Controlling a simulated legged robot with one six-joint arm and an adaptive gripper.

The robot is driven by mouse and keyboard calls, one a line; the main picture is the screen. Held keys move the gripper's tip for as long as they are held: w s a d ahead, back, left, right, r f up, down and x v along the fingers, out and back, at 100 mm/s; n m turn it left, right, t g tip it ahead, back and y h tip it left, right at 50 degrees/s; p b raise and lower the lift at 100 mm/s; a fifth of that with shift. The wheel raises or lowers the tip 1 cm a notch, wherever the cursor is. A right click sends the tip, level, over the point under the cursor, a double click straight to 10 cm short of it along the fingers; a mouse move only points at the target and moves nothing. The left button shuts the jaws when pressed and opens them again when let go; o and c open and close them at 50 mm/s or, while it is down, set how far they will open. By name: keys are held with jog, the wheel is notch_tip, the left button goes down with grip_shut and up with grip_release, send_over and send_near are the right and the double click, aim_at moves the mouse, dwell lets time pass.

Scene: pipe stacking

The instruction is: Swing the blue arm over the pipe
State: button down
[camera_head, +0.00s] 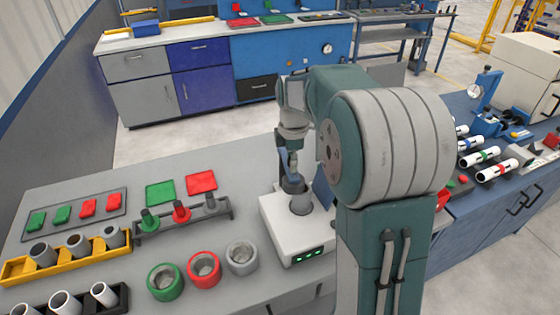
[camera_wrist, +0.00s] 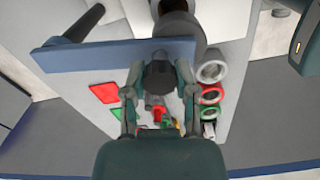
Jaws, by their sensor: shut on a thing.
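The blue arm (camera_wrist: 95,57) is a flat bar crossing the upper left of the wrist view. Part of it also shows in the head view (camera_head: 325,188), just right of my gripper and partly behind my own arm. My gripper (camera_head: 290,168) is above the white base. In the wrist view my gripper (camera_wrist: 158,85) is shut on a dark knob (camera_wrist: 159,73) at the bar's right end. A dark grey pipe (camera_wrist: 180,28) stands close beside that end; in the head view the grey pipe (camera_head: 301,204) rises from the white base (camera_head: 292,232). I cannot tell whether the bar is above it.
Green, red and grey rings (camera_head: 204,270) lie left of the base. A rack of coloured pegs (camera_head: 181,215), a yellow pipe holder (camera_head: 75,258) and a tray of small parts (camera_head: 75,212) stand further left. A blue bench with white pipes (camera_head: 485,160) is at right.

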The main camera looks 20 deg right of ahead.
jog(key=shift+s+d+f+n, duration=0.1)
jog(key=shift+s+d+n, duration=0.05)
jog(key=shift+d+n, duration=1.1)
jog(key=c, duration=0.6)
grip_release()
jog(key=shift+c, duration=0.2)
jog(key=shift+o, duration=1.2)
jog(key=shift+d, duration=0.15)
notch_tip(320, 180, up, 12)
jog(key=shift+w, duration=0.2)
